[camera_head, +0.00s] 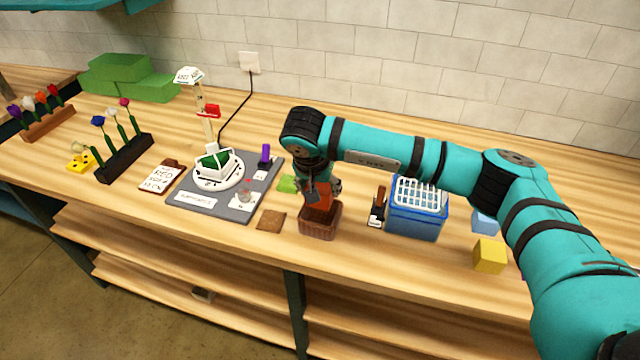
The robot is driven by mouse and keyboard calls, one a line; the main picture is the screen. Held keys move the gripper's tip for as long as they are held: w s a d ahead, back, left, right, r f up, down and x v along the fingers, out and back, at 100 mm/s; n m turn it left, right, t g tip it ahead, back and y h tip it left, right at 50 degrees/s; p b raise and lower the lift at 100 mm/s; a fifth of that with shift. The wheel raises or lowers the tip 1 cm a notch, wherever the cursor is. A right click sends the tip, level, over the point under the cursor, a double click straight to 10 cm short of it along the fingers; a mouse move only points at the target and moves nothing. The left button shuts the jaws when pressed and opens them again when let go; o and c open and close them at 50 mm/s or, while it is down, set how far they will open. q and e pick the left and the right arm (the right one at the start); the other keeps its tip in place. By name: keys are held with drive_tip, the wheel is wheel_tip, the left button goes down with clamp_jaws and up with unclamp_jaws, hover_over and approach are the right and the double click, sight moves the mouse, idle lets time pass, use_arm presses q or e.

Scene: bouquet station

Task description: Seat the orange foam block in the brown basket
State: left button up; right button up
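The orange foam block (320,204) is at the mouth of the brown basket (319,228), near the table's front edge. Its lower part is hidden by the basket wall, or meets it; I cannot tell how deep it sits. My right gripper (322,190) points down from above, with its fingers on either side of the block, and looks shut on it. The gripper hides the block's top. My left gripper is not in view.
A blue crate with a white grid (415,220) stands right of the basket, a yellow block (489,255) beyond it. A brown square (271,220) and a grey mat (182,207) with a white stand lie left. Flower racks (126,160) stand farther left.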

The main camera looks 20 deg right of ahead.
drive_tip(key=shift+s+f+b, duration=0.1)
drive_tip(key=shift+f+b, duration=0.2)
drive_tip(key=shift+f, duration=0.85)
drive_tip(key=shift+f+b, duration=0.45)
drive_tip(key=shift+f, duration=0.25)
drive_tip(key=shift+f+b, duration=0.2)
drive_tip(key=shift+b, duration=0.1)
drive_tip(key=shift+f, duration=0.15)
use_arm(q)
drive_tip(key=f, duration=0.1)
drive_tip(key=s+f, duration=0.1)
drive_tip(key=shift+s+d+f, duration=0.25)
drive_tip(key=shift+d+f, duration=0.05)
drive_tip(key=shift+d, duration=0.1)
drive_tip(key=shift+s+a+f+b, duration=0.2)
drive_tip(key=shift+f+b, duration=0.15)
drive_tip(key=shift+b, duration=0.15)
use_arm(e)
drive_tip(key=o, duration=1.5)
